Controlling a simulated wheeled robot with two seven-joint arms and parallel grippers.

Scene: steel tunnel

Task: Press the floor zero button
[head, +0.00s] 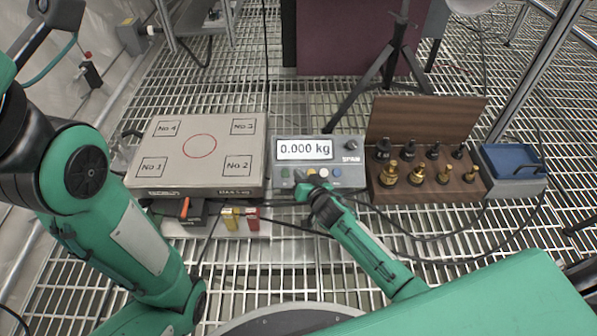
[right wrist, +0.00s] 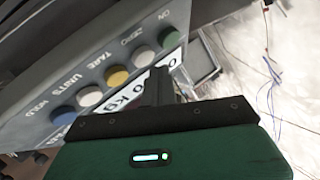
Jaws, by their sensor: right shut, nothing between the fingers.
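The scale's indicator box (head: 345,172) shows 0.000 kg on its display (head: 305,149). A row of round buttons lies below it. In the right wrist view the grey ZERO button (right wrist: 145,55) sits between the green ON button (right wrist: 169,38) and the yellow TARE button (right wrist: 117,77). My right gripper (head: 304,181) is shut and empty, its tips at the left part of the button row. In the wrist view its dark fingers (right wrist: 159,82) lie close beside the ZERO and ON buttons; contact cannot be told. In the head view the fingers partly hide the row. My left gripper is not in view.
The weighing platform (head: 178,173), with numbered corners and a red circle, stands left of the indicator. A wooden stand (head: 420,115) with several weights and a blue tray (head: 513,160) are to the right. A black tripod (head: 390,55) stands behind. Cables run over the grating.

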